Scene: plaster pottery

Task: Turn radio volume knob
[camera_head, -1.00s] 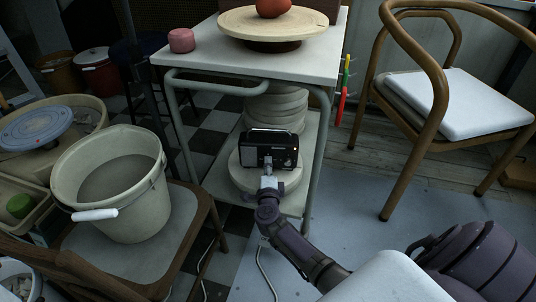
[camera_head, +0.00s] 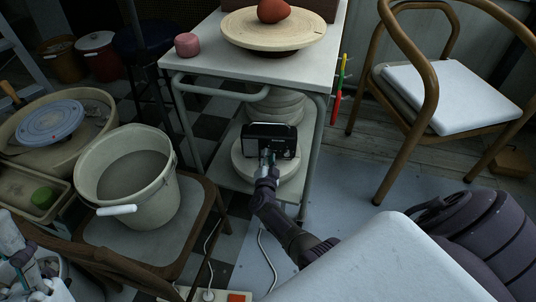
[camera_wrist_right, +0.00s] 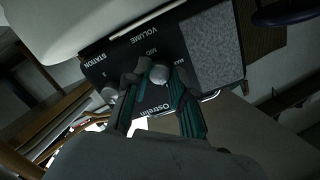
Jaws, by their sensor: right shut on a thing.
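The black radio (camera_head: 287,148) stands on a round pale slab (camera_head: 245,170) on the cart's lower shelf. In the right wrist view the radio's dark panel (camera_wrist_right: 125,60) appears upside down, with VOLUME and STATION labels and a grey speaker grille. My right gripper (camera_head: 266,157) is at the radio's front. In the right wrist view its fingers (camera_wrist_right: 157,80) are shut on the round grey volume knob (camera_wrist_right: 159,74). Another knob (camera_wrist_right: 108,93) sits beside it, under STATION. What seems to be my left gripper (camera_head: 22,262) shows partly at the lower left edge; its jaws are unclear.
The cart's top (camera_head: 225,65) is above the radio, and its legs frame the shelf. A beige bucket (camera_head: 165,205) stands on a chair at left. A wooden chair (camera_head: 445,100) with a white seat is at right. A cable (camera_head: 262,250) lies on the floor.

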